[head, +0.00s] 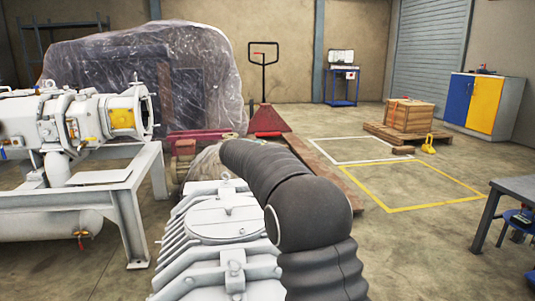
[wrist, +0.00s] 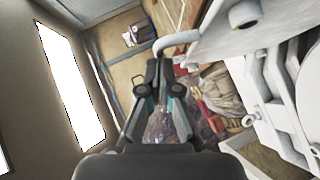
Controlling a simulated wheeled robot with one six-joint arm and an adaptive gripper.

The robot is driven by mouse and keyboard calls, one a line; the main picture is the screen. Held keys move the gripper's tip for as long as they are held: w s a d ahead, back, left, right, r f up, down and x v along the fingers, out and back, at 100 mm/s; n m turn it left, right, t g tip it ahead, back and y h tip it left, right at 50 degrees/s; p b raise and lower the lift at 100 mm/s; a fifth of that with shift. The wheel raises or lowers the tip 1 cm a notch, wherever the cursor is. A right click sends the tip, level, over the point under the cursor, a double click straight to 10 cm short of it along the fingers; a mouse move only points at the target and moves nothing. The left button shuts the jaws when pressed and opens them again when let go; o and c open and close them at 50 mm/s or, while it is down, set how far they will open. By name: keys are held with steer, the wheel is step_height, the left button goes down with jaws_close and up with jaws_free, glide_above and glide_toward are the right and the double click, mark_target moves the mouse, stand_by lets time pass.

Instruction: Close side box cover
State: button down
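In the wrist view my gripper (wrist: 158,64) points away from the camera, its two dark fingers close together. A curved pale grey handle (wrist: 178,40) runs from between the fingertips to the right, towards a pale grey panel (wrist: 212,32). This panel looks like the side box cover. The fingertips seem closed around the handle's end, though the contact is partly hidden. How far the cover stands from its box cannot be told. In the head view my gripper is not visible, and I cannot pick out the cover there.
A grey ribbed machine housing (head: 225,215) and a black ribbed tube (head: 305,210) fill the near middle. A pale machine on a frame (head: 70,190) stands left. A film-wrapped load (head: 145,75) is behind. Floor inside the yellow marking (head: 415,185) is clear. A table (head: 515,188) stands right.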

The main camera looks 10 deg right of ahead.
steer(key=d+f+m+g+y, duration=0.1)
steer(key=d+f+m+y, duration=0.2)
steer(key=d+f, duration=1.3)
steer(key=shift+d+f+m+g+y, duration=0.4)
steer(key=shift+d+y, duration=0.35)
steer(key=shift+y, duration=0.65)
steer(key=shift+r, duration=0.1)
